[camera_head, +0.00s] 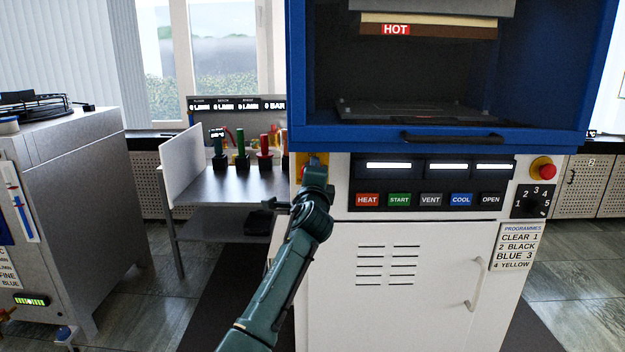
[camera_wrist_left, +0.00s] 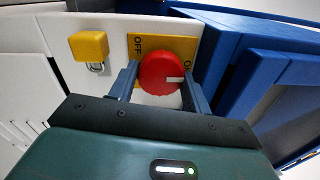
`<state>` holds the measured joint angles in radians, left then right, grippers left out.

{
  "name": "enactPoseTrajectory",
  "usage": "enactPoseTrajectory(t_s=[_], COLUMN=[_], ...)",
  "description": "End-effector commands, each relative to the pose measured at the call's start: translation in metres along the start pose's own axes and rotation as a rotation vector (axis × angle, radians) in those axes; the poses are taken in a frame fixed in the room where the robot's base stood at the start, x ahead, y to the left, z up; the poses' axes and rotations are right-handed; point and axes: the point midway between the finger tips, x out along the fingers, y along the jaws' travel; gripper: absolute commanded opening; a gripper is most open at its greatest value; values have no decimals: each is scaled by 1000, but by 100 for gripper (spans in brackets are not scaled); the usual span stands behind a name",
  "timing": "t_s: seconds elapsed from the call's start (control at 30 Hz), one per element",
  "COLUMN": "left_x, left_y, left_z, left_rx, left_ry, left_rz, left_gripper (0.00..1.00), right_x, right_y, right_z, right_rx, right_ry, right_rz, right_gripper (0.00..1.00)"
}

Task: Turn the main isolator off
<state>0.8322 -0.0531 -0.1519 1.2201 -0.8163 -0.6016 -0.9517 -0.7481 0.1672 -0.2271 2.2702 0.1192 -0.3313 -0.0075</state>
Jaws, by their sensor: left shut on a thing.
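The main isolator is a red round knob (camera_wrist_left: 158,73) on a yellow plate (camera_wrist_left: 180,43), seen close in the left wrist view. OFF is printed on the plate's left side, and a partly hidden label starting with O is on its right. The knob's white mark points right, towards that partly hidden label. My left gripper (camera_wrist_left: 160,76) is shut on the knob, one finger on each side. In the head view the yellow plate (camera_head: 322,158) shows at the press's left edge, and my left gripper (camera_head: 313,178) covers the knob. My right gripper is not in view.
A yellow padlock (camera_wrist_left: 88,46) hangs beside the plate. The blue press frame (camera_head: 450,140) overhangs just above. Right of my arm are a button panel (camera_head: 430,183), a red stop button (camera_head: 547,171) and a programme dial (camera_head: 533,202). A side table (camera_head: 240,185) stands left.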

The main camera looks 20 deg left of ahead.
Motion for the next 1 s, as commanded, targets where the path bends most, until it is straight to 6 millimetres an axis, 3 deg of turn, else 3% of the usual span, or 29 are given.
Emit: enactPoseTrajectory(t_s=[0.47, 0.5, 0.73, 1.0], left_x=[0, 0, 0, -1], left_y=[0, 0, 0, 0], left_z=[0, 0, 0, 0], left_rx=[-17, -17, -14, -13], left_ry=[-1, -1, -1, -1], left_rz=[1, 1, 1, 0], left_gripper=[26, 52, 70, 70], right_x=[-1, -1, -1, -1], right_y=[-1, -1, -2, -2], right_z=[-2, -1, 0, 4], right_rx=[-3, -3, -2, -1], right_ry=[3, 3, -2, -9], right_rz=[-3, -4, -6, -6], right_gripper=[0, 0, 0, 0])
